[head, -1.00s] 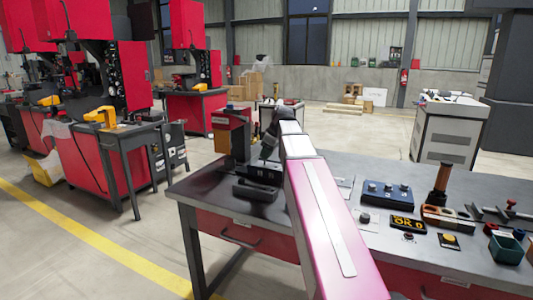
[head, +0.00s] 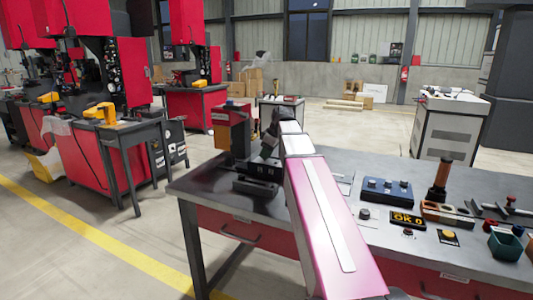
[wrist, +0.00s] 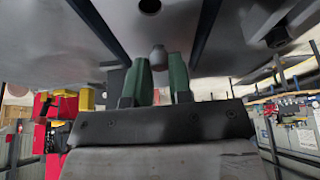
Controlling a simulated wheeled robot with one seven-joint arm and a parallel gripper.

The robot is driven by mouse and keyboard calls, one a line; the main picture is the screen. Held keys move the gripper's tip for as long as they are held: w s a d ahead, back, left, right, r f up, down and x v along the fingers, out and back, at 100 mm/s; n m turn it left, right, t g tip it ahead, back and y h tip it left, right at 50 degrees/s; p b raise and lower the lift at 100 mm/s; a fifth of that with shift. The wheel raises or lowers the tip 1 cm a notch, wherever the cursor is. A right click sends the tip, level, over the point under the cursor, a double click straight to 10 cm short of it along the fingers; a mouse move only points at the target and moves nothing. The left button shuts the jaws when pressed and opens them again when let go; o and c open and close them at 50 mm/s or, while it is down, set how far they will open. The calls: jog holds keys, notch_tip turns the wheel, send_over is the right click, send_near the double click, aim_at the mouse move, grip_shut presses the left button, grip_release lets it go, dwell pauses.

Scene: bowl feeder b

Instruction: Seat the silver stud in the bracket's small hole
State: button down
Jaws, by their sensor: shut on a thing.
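My gripper shows in the wrist view with two green fingers (wrist: 158,75) shut on the silver stud (wrist: 158,57). The stud's rounded grey end sticks out between the fingertips. In the head view my gripper (head: 268,150) is small and partly hidden by my arm, over the dark fixture at the bench's left end. A low black block (head: 256,187) lies at the front of that fixture. I cannot tell whether the stud touches anything.
An upright unit with an orange panel (head: 222,136) stands left of my gripper. On the bench's right are a blue button box (head: 387,191), an OK display (head: 407,219), a brown block with holes (head: 446,214) and a green bin (head: 506,244). A grey surface (wrist: 80,30) fills the wrist view's top.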

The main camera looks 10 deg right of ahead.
jog(key=shift+f, duration=0.25)
jog(key=c, duration=0.9)
grip_release()
jog(key=shift+c, duration=0.2)
jog(key=v, duration=1)
jog(key=shift+r, duration=0.35)
jog(key=shift+s, duration=0.1)
